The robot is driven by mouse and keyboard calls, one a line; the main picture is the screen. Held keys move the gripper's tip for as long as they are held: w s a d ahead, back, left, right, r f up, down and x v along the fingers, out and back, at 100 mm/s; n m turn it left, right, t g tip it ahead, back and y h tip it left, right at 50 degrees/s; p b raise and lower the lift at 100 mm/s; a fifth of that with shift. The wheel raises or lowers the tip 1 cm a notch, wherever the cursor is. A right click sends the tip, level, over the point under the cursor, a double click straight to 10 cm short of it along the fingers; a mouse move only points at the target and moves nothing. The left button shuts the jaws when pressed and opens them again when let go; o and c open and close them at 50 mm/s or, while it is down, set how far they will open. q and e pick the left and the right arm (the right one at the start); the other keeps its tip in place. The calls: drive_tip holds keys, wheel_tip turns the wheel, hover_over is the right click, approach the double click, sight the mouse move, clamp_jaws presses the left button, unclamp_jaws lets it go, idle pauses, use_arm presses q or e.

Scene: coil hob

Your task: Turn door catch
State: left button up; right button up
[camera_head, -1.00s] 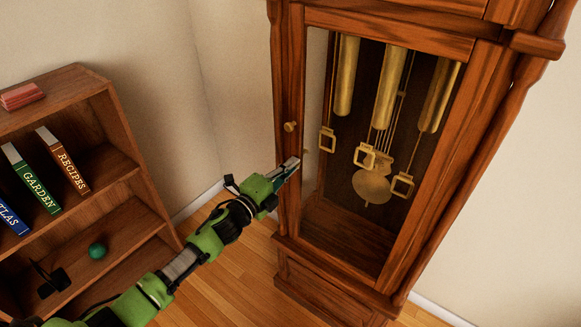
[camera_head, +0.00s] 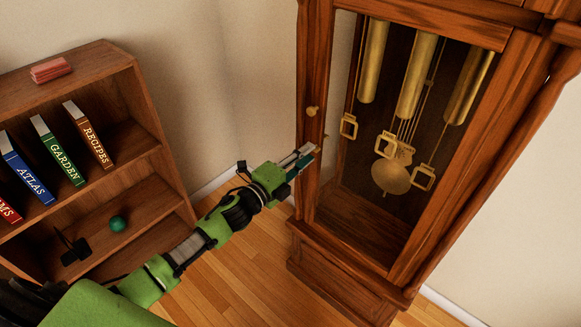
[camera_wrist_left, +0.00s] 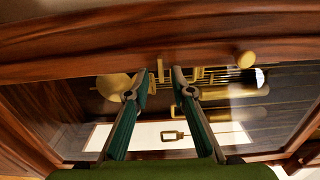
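The tall wooden clock case (camera_head: 318,60) has a glazed door with a small round brass knob (camera_head: 312,111) on its left stile. The knob also shows in the left wrist view (camera_wrist_left: 245,59), to the right of the fingers. My left gripper (camera_head: 306,153) is at the door's left stile, a little below the knob. Its two fingers are apart in the left wrist view (camera_wrist_left: 167,72). A small brass piece (camera_wrist_left: 161,66) shows between the fingertips at the stile edge; I cannot tell whether the fingers touch it. My right gripper is not in view.
Behind the glass hang brass weights (camera_head: 417,75) and a pendulum disc (camera_head: 391,177). A wooden bookshelf (camera_head: 165,150) with books and a green ball (camera_head: 118,223) stands at the left. Bare floor (camera_head: 245,255) lies between shelf and clock.

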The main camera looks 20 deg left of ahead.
use_arm(q)
drive_tip(key=v, duration=0.9)
drive_tip(key=shift+s, duration=0.3)
drive_tip(key=s+a+f+n+g+y, duration=0.2)
drive_tip(key=s+a+f+n, duration=0.15)
drive_tip(key=f, duration=0.75)
drive_tip(key=s+a+f+n+g+y, duration=0.2)
drive_tip(key=s+f+n, duration=0.25)
drive_tip(key=f, duration=0.75)
drive_tip(key=s+a+f+n+g+y, duration=0.2)
drive_tip(key=s+f+n+g, duration=0.15)
drive_tip(key=f, duration=0.75)
drive_tip(key=s+d+f+n+g, duration=0.1)
drive_tip(key=s+f+n+g, duration=0.25)
drive_tip(key=s+f, duration=1.05)
drive_tip(key=s+d+f+n+g, duration=0.2)
drive_tip(key=s+d+f, duration=0.1)
drive_tip(key=s, duration=0.8)
drive_tip(key=s+d+f+n+g+p, duration=0.1)
drive_tip(key=s+d+f+n+g, duration=0.1)
drive_tip(key=s, duration=1)
wheel_tip(320, 180, down, 2)
drive_tip(key=shift+s+d+n+g, duration=0.2)
drive_tip(key=shift+d+n+g, duration=0.2)
drive_tip(key=shift+d+g, duration=0.15)
